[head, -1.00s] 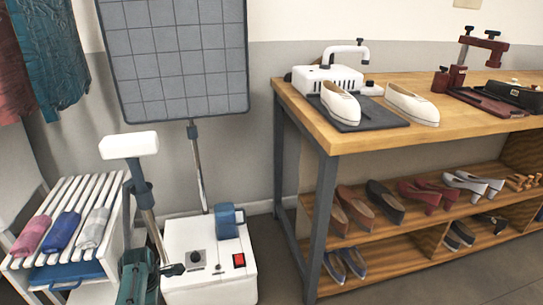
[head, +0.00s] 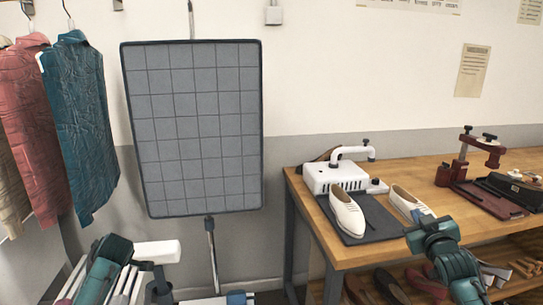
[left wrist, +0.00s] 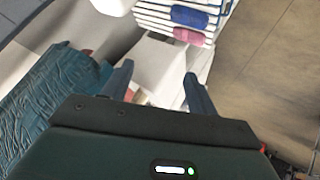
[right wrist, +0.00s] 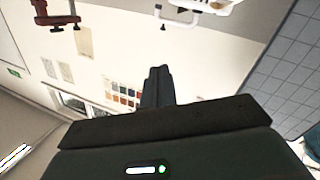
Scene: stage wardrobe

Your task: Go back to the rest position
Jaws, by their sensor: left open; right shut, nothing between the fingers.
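My right arm rises at the lower right of the head view, with its teal and grey end (head: 432,236) in front of the workbench (head: 345,248). In the right wrist view the fingers of my right gripper (right wrist: 158,72) are together with nothing between them. My left arm (head: 105,262) shows at the lower left of the head view, in front of the slatted rack. In the left wrist view my left gripper (left wrist: 158,84) has its fingers apart and empty. A teal garment (left wrist: 50,105) is to the left of them in that view.
White shoes (head: 347,213) and a white machine (head: 333,178) stand on the bench, with a red clamp (head: 463,165) farther right. A grey gridded panel (head: 192,130) stands left of the bench. Hanging garments (head: 82,125) are at the far left.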

